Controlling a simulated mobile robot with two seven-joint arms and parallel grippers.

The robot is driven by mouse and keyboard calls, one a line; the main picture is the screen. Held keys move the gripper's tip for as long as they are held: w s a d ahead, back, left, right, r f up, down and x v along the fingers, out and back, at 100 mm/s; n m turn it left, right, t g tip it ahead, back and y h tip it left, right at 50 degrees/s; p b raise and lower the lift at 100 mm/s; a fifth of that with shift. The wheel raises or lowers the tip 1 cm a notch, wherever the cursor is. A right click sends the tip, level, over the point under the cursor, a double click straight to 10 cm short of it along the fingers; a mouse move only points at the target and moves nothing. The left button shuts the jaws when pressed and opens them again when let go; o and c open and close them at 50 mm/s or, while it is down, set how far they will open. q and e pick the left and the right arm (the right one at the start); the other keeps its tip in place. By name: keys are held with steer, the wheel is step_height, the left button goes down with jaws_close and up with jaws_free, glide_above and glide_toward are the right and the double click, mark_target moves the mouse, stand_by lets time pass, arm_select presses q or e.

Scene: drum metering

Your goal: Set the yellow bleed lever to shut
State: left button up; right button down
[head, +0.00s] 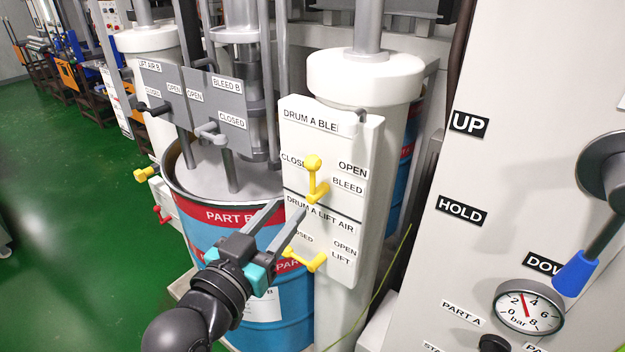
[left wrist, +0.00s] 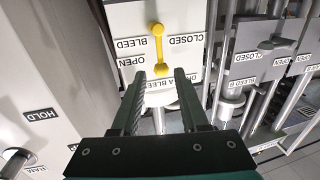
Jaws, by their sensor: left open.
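The yellow bleed lever (head: 316,182) is on the white drum A panel, below the "DRUM A BLEED" label. It stands roughly upright, between the CLOSED label on the left and the OPEN label on the right. In the left wrist view, where the labels are upside down, the lever (left wrist: 158,48) shows ahead of the fingertips, with its near end lined up between them. My left gripper (head: 292,208) is open and empty, just below and left of the lever in the head view. Contact with the lever cannot be told. My right gripper is not in view.
A yellow lift lever (head: 306,261) sits lower on the same panel, close to my left gripper. A red and blue drum (head: 225,217) stands behind my left arm. Grey drum B plates (head: 215,98) are at left. A blue-handled lever (head: 575,273) is at right.

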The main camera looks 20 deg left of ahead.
mark_target(311, 179)
arm_select(q)
steer(key=w, duration=0.3)
steer(key=w+d, duration=0.1)
steer(key=w, duration=0.7)
steer(key=shift+w+d+p, duration=0.1)
steer(key=shift+d+p, duration=0.25)
steer(key=shift+d, duration=0.05)
jaws_close()
stand_by(0.9)
